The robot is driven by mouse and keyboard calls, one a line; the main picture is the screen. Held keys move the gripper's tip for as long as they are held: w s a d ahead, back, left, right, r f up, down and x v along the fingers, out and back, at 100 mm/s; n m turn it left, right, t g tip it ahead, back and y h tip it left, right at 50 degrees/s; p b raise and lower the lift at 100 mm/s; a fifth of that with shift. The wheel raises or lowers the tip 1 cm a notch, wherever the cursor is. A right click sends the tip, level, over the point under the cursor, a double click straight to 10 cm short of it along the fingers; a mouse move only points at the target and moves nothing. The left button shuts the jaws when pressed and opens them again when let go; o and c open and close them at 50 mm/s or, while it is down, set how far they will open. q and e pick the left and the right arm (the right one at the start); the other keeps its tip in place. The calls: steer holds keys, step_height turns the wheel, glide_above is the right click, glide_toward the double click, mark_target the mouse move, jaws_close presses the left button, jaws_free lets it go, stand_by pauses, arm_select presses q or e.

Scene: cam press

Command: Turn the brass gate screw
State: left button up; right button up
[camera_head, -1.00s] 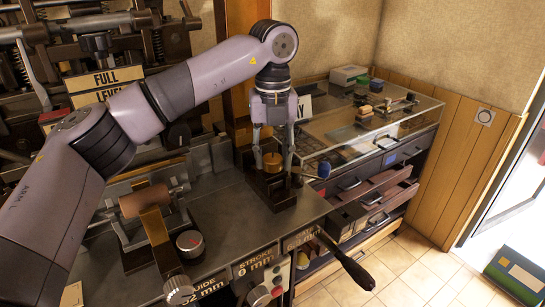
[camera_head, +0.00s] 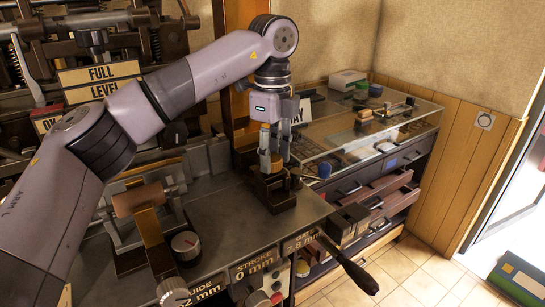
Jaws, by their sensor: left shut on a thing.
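The brass gate screw (camera_head: 269,179) stands on a dark block (camera_head: 277,201) at the right end of the press bench. My left gripper (camera_head: 271,164) comes down from above, pointing straight down, and is shut on the screw. Its fingers hide most of the screw head. A gate label (camera_head: 304,239) on the bench front shows a reading in mm, partly hidden and hard to read. My right gripper is not in view.
A lever with a dark handle (camera_head: 357,276) sticks out at the front right. A glass-topped cabinet (camera_head: 365,140) with open drawers stands behind to the right. A dial knob (camera_head: 185,244) and a roller (camera_head: 139,199) are on the left of the bench.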

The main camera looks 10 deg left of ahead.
mark_target(273, 157)
arm_select(q)
steer(key=shift+w+r+n+b, duration=0.15)
steer(key=shift+n+b, duration=0.15)
steer(key=shift+n, duration=0.7)
steer(key=o, duration=1.1)
steer(key=shift+o, duration=0.2)
step_height(273, 157, up, 12)
